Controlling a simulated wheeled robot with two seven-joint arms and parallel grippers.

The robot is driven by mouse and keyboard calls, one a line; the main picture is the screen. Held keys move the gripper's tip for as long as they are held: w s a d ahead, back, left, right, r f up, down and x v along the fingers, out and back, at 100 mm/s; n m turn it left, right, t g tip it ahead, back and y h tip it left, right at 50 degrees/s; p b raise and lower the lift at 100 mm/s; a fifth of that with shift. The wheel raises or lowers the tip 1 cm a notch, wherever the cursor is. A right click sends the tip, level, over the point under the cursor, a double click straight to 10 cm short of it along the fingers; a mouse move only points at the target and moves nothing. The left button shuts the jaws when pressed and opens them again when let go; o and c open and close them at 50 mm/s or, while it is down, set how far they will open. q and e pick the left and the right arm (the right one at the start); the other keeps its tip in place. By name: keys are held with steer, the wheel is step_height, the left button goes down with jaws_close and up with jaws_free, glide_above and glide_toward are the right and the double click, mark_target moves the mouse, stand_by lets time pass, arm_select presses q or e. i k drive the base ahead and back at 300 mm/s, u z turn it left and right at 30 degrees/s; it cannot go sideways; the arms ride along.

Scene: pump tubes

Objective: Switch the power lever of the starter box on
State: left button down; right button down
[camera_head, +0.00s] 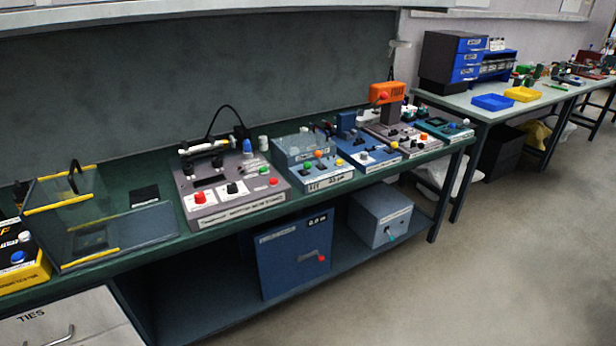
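A dark blue box (285,260) stands on the lower shelf under the bench. Its front has a red lever (315,256) at the lower right, a pale label strip and a small dark display. A grey-blue box (380,215) stands to its right on the same shelf, with a label and a small cyan-tipped lever or knob (390,230). The lettering is too small to tell which one is the starter box, and the lever's on or off position cannot be told. Neither of my grippers is in view.
The green bench top (120,187) above carries a grey control panel (228,185), several smaller instrument boxes and a clear tray (150,225). White drawers (70,318) stand at the lower left. A second bench (470,100) is at the back right. The floor (440,270) in front is clear.

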mark_target(307, 166)
steer(key=z, duration=0.8)
steer(key=i, duration=1.3)
steer(key=u, duration=0.15)
